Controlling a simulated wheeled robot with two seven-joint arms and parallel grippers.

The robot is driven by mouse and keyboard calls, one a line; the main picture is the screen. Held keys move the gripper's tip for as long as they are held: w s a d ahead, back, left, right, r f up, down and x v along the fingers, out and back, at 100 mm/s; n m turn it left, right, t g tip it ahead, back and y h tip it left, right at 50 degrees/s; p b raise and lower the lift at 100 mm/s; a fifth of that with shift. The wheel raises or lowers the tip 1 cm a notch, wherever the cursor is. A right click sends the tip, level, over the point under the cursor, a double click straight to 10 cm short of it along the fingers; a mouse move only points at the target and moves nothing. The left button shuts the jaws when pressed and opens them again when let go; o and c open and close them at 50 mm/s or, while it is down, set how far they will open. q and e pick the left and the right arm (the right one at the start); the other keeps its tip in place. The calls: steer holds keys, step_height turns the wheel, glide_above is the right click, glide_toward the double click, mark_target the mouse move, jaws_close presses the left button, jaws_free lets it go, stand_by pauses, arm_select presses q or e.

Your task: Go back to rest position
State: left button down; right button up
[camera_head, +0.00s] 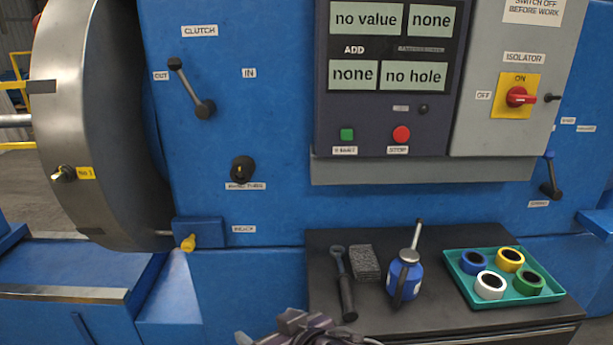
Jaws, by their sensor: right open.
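My right gripper (305,329) shows at the bottom edge, in front of the blue machine (270,215) and just left of the black bench top. Only its dark upper part is in view and the rest is cut off by the frame. It is open, and I see nothing held in it. My left gripper is not in view.
A dark bench top (440,236) bears a ratchet wrench (344,285), a grey block (364,262), a blue oil can (404,277) and a teal tray (545,295) of coloured rings. A large steel rotor (95,130) stands at left. Control panels (390,90) are above.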

steer(key=s+d+f+m+g+h, duration=0.1)
steer(key=s+d+f+g+h, duration=0.1)
steer(key=s+d+f, duration=0.5)
steer(key=s+d+f+m+g+h, duration=0.2)
steer(key=d+f+h, duration=0.15)
steer(key=d, duration=0.65)
steer(key=s+d+f+m+g+h, duration=0.1)
steer(key=s+d+f+g+h, duration=0.1)
steer(key=s+d+f, duration=0.5)
step_height(320, 180, down, 28)
steer(key=d+g, duration=0.1)
steer(key=s+d+f, duration=0.2)
steer(key=s+f, duration=0.7)
steer(key=s+d+f+g, duration=0.1)
steer(key=s+f, duration=0.8)
steer(key=s, duration=0.1)
steer(key=shift+s+d, duration=0.2)
steer(key=shift+d, duration=0.15)
